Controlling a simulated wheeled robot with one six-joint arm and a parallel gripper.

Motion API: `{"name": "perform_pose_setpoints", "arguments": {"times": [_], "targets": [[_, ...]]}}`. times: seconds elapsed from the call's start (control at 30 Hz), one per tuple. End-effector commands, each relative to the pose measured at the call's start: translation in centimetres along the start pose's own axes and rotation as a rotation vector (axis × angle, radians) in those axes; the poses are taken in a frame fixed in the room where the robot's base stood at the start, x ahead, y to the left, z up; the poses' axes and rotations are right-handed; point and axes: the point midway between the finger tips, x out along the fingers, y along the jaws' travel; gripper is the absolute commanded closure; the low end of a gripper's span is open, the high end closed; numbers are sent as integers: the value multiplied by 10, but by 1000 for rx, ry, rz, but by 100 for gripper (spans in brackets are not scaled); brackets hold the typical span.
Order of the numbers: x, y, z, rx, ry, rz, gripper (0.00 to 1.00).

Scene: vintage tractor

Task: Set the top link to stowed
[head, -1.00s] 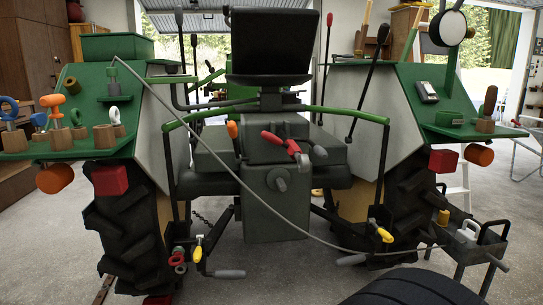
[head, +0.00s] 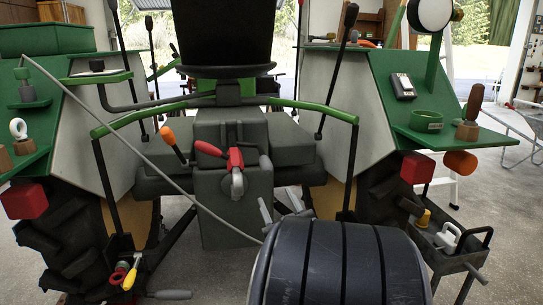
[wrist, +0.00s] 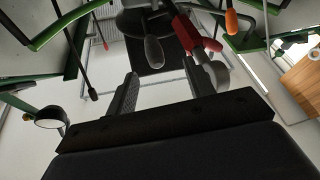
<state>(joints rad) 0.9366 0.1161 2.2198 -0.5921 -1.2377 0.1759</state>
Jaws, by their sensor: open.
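A red-handled part (head: 211,149) with a grey rounded end sits at the middle of the tractor's rear housing; it may be the top link, but I cannot be sure. In the wrist view the red handle (wrist: 185,35) lies beyond the fingers, near the right one. My gripper (wrist: 160,88) is open, with nothing between its fingers. In the head view my gripper (head: 281,207) is right of and below the red part, apart from it, partly hidden behind my dark wrist. A grey handle (wrist: 153,48) shows between the fingers, farther off.
An orange-handled lever (head: 174,142) stands left of the red part. A green rail (head: 130,118) runs around the seat's rear. A grey cable (head: 130,135) slants down from the left fender. Tyres flank the housing, and a tool tray (head: 450,250) is at right.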

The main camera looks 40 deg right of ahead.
Motion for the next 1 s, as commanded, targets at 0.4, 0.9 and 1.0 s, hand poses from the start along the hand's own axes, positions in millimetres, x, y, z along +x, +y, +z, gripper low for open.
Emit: {"name": "perform_pose_setpoints", "arguments": {"times": [0.4,0.9,1.0], "targets": [[34,9,-9,-16,37,0,50],[103,10,-11,-15,33,4,50],[106,10,-12,-15,32,4,50]]}}
